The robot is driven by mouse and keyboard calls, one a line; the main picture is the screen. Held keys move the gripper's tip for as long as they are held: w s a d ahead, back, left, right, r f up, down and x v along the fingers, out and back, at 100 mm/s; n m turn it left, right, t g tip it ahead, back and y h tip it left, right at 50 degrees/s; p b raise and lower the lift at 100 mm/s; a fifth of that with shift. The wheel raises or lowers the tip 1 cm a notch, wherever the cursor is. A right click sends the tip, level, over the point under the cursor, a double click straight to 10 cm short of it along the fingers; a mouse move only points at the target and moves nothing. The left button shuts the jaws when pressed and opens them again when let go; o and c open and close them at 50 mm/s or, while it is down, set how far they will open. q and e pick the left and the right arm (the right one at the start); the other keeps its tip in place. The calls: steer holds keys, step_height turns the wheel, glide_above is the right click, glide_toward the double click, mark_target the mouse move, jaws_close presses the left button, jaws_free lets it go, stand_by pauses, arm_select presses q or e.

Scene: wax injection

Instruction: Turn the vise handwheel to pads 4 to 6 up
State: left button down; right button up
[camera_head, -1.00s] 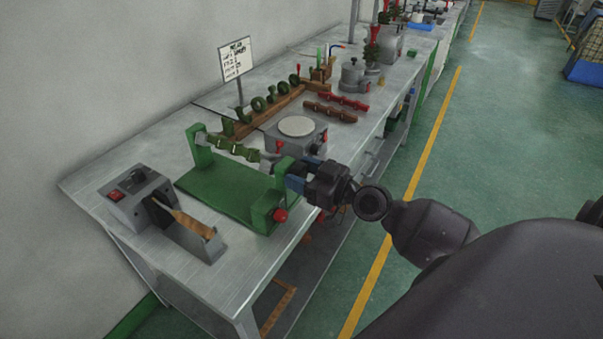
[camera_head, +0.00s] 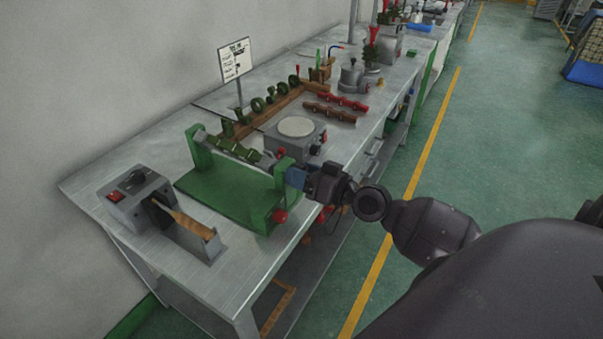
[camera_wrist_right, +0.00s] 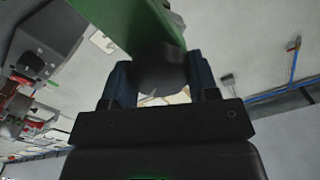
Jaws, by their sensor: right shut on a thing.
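The green vise (camera_head: 232,193) stands on the near part of the bench, with two green uprights on a green base. A dark green piece with several raised pads (camera_head: 235,148) is held between the uprights. My right gripper (camera_head: 292,176) is at the outer side of the right upright. In the right wrist view, its two blue fingers close on a dark round handwheel (camera_wrist_right: 160,68) beside the green upright (camera_wrist_right: 135,18). The handwheel is hidden by the gripper in the head view. Which pads face up cannot be read. My left gripper is not in view.
A grey box with a red switch and a wooden-handled tool (camera_head: 140,195) stands left of the vise. A round-topped device (camera_head: 296,127) stands just behind it. A sign (camera_head: 235,61), a wooden rack (camera_head: 270,110) and red-brown pieces (camera_head: 331,112) are farther back.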

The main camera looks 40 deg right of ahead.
steer(key=shift+m, duration=3.3)
steer(key=shift+d+f+m, duration=0.1)
steer(key=shift+m, duration=2.6)
steer(key=shift+m+p, duration=0.45)
steer(key=shift+m, duration=0.75)
steer(key=shift+f+m+p, duration=0.1)
steer(key=shift+m+p, duration=0.5)
steer(key=shift+m, duration=1.5)
steer(key=shift+m+p, duration=0.45)
steer(key=shift+m, duration=0.55)
steer(key=shift+m+p, duration=0.55)
steer(key=shift+m, duration=0.55)
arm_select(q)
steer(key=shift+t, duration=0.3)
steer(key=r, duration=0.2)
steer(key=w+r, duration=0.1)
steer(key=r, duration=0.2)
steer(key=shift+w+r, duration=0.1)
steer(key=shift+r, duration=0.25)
arm_select(e)
steer(key=shift+m, duration=0.3)
arm_select(q)
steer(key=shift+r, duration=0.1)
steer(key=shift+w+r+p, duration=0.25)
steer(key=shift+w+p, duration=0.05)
steer(key=shift+p, duration=0.05)
arm_select(e)
steer(key=shift+f+m, duration=0.1)
steer(key=shift+m, duration=0.4)
